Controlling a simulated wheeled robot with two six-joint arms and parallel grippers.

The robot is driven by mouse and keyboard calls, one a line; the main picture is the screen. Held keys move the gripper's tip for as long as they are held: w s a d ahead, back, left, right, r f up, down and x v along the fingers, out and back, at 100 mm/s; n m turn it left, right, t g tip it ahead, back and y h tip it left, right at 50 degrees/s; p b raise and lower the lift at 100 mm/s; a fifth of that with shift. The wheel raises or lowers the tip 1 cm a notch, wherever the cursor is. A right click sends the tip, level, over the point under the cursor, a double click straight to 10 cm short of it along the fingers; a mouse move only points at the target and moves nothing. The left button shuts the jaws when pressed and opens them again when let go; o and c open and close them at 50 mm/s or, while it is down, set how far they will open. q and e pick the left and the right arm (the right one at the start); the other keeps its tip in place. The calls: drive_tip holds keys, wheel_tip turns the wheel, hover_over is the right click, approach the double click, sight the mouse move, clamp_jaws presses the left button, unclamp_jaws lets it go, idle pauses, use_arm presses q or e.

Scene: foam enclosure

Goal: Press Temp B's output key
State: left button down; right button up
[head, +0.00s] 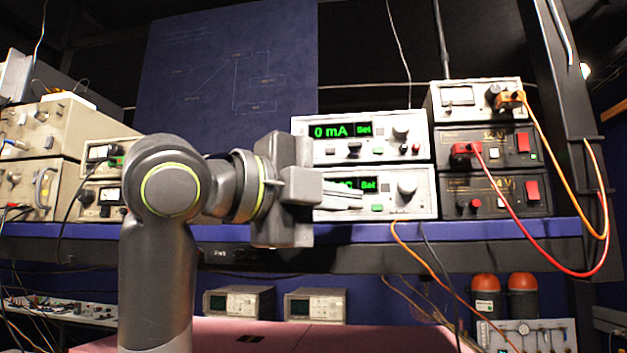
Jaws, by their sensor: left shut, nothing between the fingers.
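Two white instruments are stacked on the blue shelf. The lower instrument (422,206) has a green display ending in what looks like "C" beside "Set", a grey knob, and a lit green key (377,208). No "Temp B" label is readable. The upper instrument (362,122) reads "0 mA Set" and has its own green key (378,150). My left gripper (352,196) is shut and empty, pointing right in front of the lower instrument. Its tips appear just left of the lower green key; I cannot tell the depth gap. It hides the instrument's left part. My right gripper is out of view.
Black and white power supplies (490,146) stand to the right, with orange and red cables (536,232) looping off the shelf (480,229). Beige instruments (65,140) stand at left. A cable also hangs below the lower instrument.

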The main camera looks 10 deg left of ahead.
sight(377, 207)
use_arm(q)
drive_tip(key=w+d+p, duration=0.1)
drive_tip(key=w, duration=0.2)
drive_tip(key=w+d+p, duration=0.1)
drive_tip(key=w, duration=0.1)
drive_tip(key=shift+d+r+p, duration=0.1)
drive_tip(key=shift+d+p, duration=0.2)
drive_tip(key=shift+d, duration=0.05)
drive_tip(key=shift+w+a, duration=0.2)
drive_tip(key=shift+w, duration=0.55)
drive_tip(key=shift+d, duration=0.15)
